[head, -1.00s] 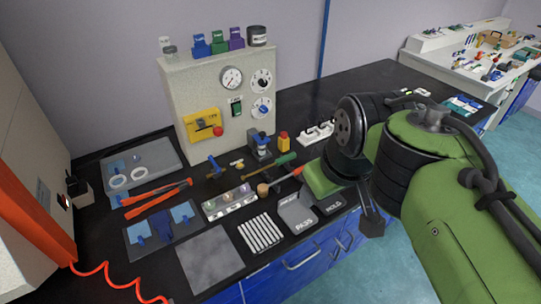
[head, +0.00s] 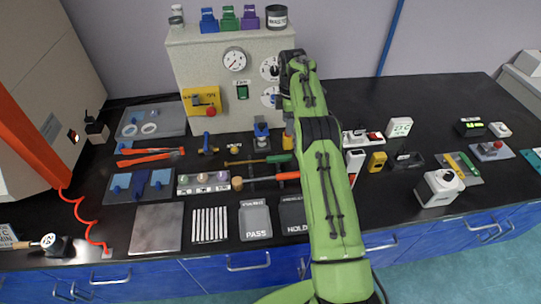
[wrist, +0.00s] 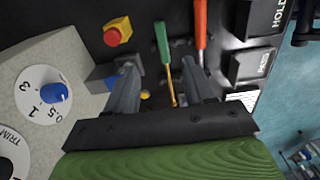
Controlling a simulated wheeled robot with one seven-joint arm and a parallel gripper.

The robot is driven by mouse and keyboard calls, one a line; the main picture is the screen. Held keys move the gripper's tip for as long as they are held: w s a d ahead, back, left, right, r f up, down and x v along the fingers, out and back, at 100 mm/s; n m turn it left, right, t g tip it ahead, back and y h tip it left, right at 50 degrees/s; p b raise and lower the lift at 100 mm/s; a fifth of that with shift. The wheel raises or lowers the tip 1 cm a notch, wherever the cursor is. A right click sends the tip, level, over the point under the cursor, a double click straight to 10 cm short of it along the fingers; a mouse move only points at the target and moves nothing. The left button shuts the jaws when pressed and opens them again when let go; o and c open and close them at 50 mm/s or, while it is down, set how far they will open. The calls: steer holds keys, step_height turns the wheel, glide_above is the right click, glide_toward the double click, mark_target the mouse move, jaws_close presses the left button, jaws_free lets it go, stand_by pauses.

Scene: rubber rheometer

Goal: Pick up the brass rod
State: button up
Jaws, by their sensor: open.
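The brass rod (head: 245,162) is thin, with a green handle (head: 279,158) at its right end, and lies on the black bench in front of the grey panel. In the wrist view its green handle (wrist: 161,42) points up and its brass shaft (wrist: 171,85) runs down between my fingers. My gripper (wrist: 159,66) is open, its two grey fingers apart on either side of the rod's line. Nothing shows gripped. In the head view my arm hides the gripper.
The grey gauge panel (head: 215,120) stands behind, with a red-and-yellow button (wrist: 117,30) nearby. A PASS tray (head: 255,222) and HOLD tray (head: 293,215) sit at the bench front.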

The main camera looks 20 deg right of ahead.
steer(key=b, duration=0.4)
glide_above(284, 156)
steer(key=f, duration=1)
steer(key=shift+s+d+f, duration=0.1)
steer(key=shift+d+f, duration=0.05)
steer(key=shift+d, duration=0.1)
steer(key=f, duration=0.3)
steer(key=f+b, duration=0.1)
steer(key=f, duration=0.1)
steer(key=shift+a+f, duration=0.25)
steer(key=shift+f, duration=0.1)
steer(key=shift+r, duration=0.1)
jaws_close()
